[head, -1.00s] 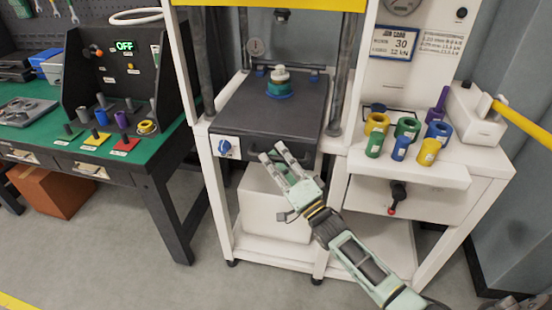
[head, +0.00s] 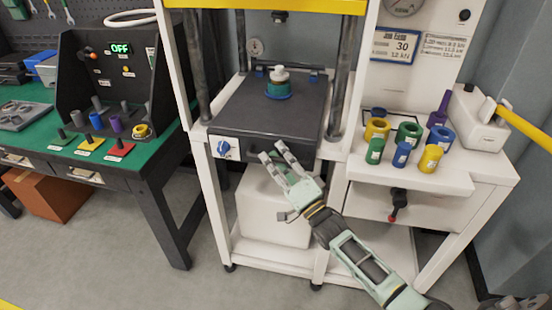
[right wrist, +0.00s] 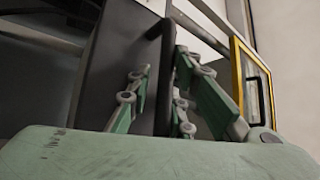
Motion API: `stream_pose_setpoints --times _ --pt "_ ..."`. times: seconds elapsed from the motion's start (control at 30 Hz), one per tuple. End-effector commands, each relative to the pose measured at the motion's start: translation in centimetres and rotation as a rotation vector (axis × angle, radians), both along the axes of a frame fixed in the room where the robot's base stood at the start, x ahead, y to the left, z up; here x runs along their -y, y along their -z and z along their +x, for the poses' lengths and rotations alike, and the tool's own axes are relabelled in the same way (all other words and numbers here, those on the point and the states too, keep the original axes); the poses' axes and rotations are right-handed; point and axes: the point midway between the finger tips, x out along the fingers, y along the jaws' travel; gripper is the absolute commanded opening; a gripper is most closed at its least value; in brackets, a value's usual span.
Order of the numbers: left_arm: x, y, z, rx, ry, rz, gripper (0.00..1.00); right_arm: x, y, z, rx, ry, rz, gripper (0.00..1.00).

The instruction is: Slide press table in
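The press table (head: 253,108) is a dark slab with a blue dial on its front, between the white posts of the press. Its front sticks out over the white cabinet. A green and blue ring part with a white top (head: 279,85) stands on it. My right gripper (head: 274,152) is at the table's front edge, its fingers apart. In the right wrist view, a black handle bar (right wrist: 163,75) runs between the fingers of the right gripper (right wrist: 162,68); I cannot tell whether they touch it. My left gripper is out of view.
To the right, a white counter (head: 365,172) holds several coloured rings and a white box with a yellow handle (head: 518,122). To the left is a green-topped workbench (head: 150,152). A white box (head: 270,208) sits under the table. Floor is clear between bench and press.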

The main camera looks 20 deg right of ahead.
Motion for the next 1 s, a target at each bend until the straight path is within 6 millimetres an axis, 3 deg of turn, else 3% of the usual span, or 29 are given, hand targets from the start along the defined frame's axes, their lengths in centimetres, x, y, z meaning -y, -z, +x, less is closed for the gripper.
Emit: stream_pose_setpoints --times 0.37,0.8,1.0 --pt "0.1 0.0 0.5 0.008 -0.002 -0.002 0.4 0.3 0.7 -1.4 -0.002 -0.002 0.001 0.2" --pt "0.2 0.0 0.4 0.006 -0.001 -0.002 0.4 2.3 3.5 -7.8 -0.004 -0.001 0.0 0.2" --pt "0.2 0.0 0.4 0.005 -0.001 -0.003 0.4 2.9 4.4 -9.8 -0.001 0.0 0.001 0.2"
